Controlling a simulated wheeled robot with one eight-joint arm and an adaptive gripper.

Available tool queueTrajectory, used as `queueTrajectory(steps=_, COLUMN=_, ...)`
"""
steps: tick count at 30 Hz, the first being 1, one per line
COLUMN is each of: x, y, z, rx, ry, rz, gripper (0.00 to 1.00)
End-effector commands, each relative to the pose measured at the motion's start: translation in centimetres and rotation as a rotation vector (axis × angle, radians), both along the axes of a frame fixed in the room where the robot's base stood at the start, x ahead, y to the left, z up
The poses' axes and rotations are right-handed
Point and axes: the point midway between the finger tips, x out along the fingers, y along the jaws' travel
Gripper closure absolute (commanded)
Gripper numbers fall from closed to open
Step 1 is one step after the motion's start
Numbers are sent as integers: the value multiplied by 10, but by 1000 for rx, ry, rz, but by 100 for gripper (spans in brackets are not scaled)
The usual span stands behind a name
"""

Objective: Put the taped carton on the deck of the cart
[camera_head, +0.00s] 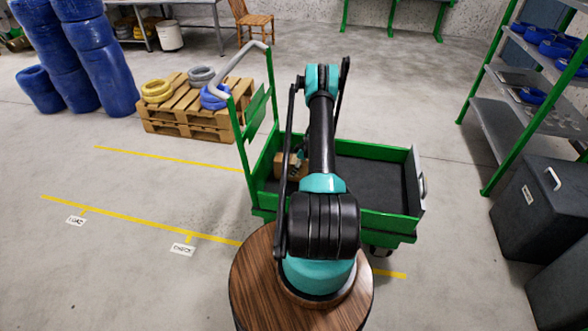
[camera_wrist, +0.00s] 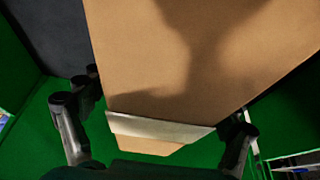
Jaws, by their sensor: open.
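The brown taped carton (camera_head: 291,167) is inside the green cart (camera_head: 380,225), at the left end of its dark deck (camera_head: 375,180). My arm hides part of it in the head view. In the wrist view the carton (camera_wrist: 185,55) fills much of the picture, with a pale tape strip across its near end. My gripper (camera_wrist: 157,118) is open, with its fingers apart on either side of the carton's near end. I cannot tell whether either finger touches it. In the head view my gripper is mostly hidden behind my arm.
The cart's low green sides and grey handle (camera_head: 240,68) stand around the deck. The deck's right part is bare. A wooden pallet (camera_head: 190,120) with cable coils is at left. A green rack (camera_head: 530,110) and dark boxes (camera_head: 540,210) are at right.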

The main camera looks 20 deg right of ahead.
Motion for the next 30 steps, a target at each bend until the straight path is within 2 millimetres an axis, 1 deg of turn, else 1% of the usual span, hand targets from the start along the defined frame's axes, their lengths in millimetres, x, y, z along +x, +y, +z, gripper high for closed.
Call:
queueTrajectory(steps=12, x=-17, y=-25, z=72, rx=0, ry=0, rz=-2, gripper=12)
queueTrajectory(steps=16, x=-21, y=-30, z=90, rx=0, ry=0, rz=-1, gripper=12)
queueTrajectory(steps=21, x=-23, y=-34, z=102, rx=0, ry=0, rz=-1, gripper=12)
queueTrajectory(steps=23, x=-24, y=-33, z=108, rx=-1, ry=2, rz=-6, gripper=12)
queueTrajectory(steps=26, x=-24, y=-25, z=127, rx=-6, ry=11, rz=-29, gripper=12)
queueTrajectory(steps=29, x=-26, y=-9, z=160, rx=-13, ry=26, rz=-75, gripper=12)
queueTrajectory(steps=30, x=-29, y=-2, z=175, rx=-17, ry=33, rz=-99, gripper=12)
